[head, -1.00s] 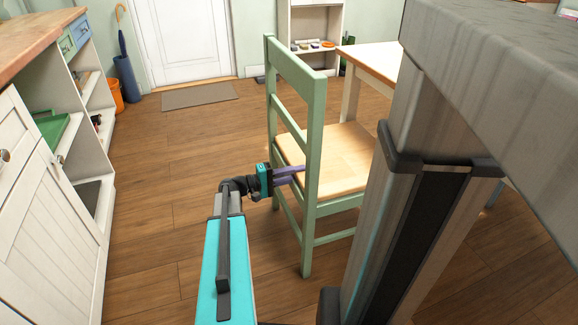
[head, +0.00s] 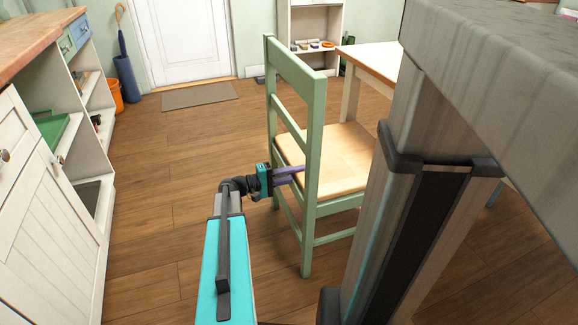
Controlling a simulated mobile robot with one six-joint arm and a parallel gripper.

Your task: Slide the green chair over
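The green chair (head: 314,150) stands upright on the floor in the head view. It has a pale wood seat (head: 338,158) and a green slatted back facing me on the left. My gripper (head: 289,174) has purple fingers and a teal body. It is at seat height, by the near post of the chair back, pointing right toward the seat. The fingertips meet or pass the post in the picture; I cannot tell whether they touch it. The gap between the fingers is too small to judge.
A wooden table (head: 372,62) stands just beyond the chair. White cabinets (head: 40,215) line the left side. A doormat (head: 200,96) lies before the white door (head: 183,38). An orange bin (head: 116,96) and an umbrella stand (head: 127,78) are at the back left. The floor left of the chair is clear.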

